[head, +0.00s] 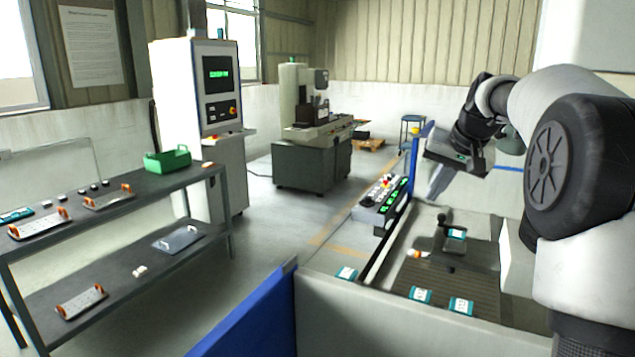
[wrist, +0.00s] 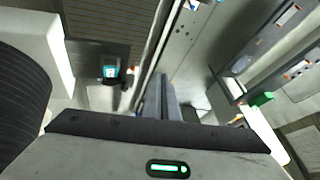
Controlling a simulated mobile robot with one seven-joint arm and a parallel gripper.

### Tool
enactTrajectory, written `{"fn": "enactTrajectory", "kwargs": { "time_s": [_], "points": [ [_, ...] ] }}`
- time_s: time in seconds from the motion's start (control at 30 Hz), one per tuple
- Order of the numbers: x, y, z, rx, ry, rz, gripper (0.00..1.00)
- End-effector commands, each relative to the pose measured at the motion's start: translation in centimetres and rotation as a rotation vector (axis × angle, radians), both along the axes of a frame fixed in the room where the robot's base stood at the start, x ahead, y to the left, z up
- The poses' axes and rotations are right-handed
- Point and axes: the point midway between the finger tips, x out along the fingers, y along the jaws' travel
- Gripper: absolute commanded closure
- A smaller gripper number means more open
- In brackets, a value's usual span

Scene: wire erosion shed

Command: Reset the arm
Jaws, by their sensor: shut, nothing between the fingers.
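My arm reaches in from the right in the head view, bent at the elbow. My gripper (head: 434,194) hangs at its end above the machine's work tank, with its grey fingers pointing down and holding nothing. In the wrist view my gripper (wrist: 163,80) shows its fingers together beyond the dark-edged body with a green light. The fingers are apart from everything around them. Part of the tank behind my arm is hidden.
Several teal-and-white blocks (head: 421,295) lie in and around the tank (head: 330,305). A control panel (head: 381,203) stands beside it. A dark shelf rack (head: 130,215) at left holds a green bin (head: 167,159). The floor (head: 270,225) between is clear.

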Motion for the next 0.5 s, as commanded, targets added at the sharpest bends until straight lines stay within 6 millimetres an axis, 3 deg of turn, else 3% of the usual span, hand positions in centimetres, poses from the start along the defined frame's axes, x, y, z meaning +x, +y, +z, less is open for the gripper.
{"fn": "enactTrajectory", "kwargs": {
  "time_s": [0.1, 0.23, 0.37, 0.5],
  "points": [
    [-6.0, 4.1, 2.0, -0.063, 0.010, 0.049, 1.00],
    [-13.4, 7.5, 2.4, -0.127, 0.019, 0.099, 1.00],
    [-21.0, 9.8, 1.1, -0.183, 0.023, 0.147, 1.00],
    [-28.6, 11.3, -1.8, -0.232, 0.023, 0.198, 1.00]
  ]
}}
